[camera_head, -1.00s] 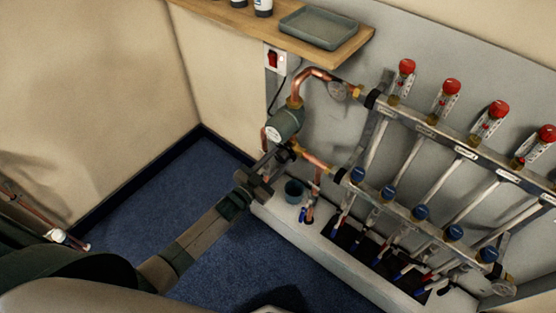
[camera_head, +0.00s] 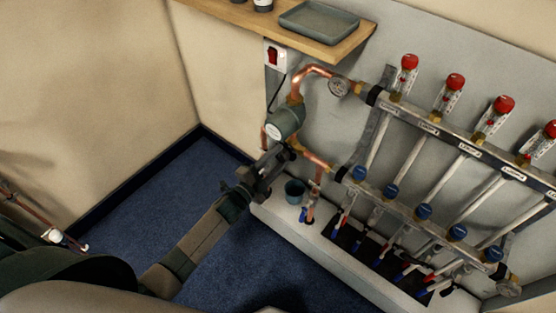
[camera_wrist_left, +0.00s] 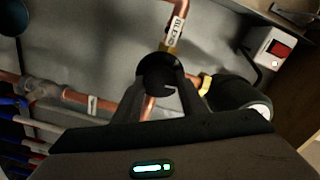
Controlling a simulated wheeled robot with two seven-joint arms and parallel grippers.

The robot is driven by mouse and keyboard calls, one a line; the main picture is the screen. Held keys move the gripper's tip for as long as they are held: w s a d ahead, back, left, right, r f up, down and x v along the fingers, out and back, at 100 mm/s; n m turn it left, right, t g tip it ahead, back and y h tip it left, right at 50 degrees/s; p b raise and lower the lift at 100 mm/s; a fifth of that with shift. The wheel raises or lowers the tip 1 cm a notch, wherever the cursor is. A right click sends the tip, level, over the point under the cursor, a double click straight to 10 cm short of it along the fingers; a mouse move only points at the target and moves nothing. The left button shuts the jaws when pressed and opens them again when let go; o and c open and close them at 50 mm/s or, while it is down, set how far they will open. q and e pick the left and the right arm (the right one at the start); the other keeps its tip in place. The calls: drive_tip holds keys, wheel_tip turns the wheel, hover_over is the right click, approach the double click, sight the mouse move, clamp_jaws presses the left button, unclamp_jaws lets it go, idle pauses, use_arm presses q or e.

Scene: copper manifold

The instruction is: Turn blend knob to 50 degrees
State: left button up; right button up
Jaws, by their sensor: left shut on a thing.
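The blend knob (camera_wrist_left: 160,73) is a dark round knob with a pale mark, below a copper pipe labelled BLEND (camera_wrist_left: 174,32) in the left wrist view. My left gripper (camera_head: 278,158) reaches in from the left in the head view and is shut on the knob, just below the green-grey pump (camera_head: 284,121). In the head view the gripper hides most of the knob. The knob's exact angle cannot be read. My right gripper is not in view.
The manifold bars (camera_head: 440,132) with red caps and blue knobs fill the right side. A wooden shelf (camera_head: 345,46) with a grey tray (camera_head: 318,23) is above. A red switch (camera_head: 273,56) is on the wall. A small blue-grey cup (camera_head: 294,190) stands below the pipes.

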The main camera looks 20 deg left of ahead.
use_arm(q)
drive_tip(key=m+b, duration=0.1)
drive_tip(key=m, duration=0.2)
drive_tip(key=shift+f, duration=0.1)
drive_tip(key=shift+m+b, duration=0.3)
drive_tip(key=shift+m, duration=0.8)
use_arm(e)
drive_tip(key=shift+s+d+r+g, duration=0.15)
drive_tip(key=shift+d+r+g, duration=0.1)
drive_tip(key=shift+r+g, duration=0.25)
use_arm(q)
drive_tip(key=o, duration=1.1)
drive_tip(key=shift+s, duration=0.1)
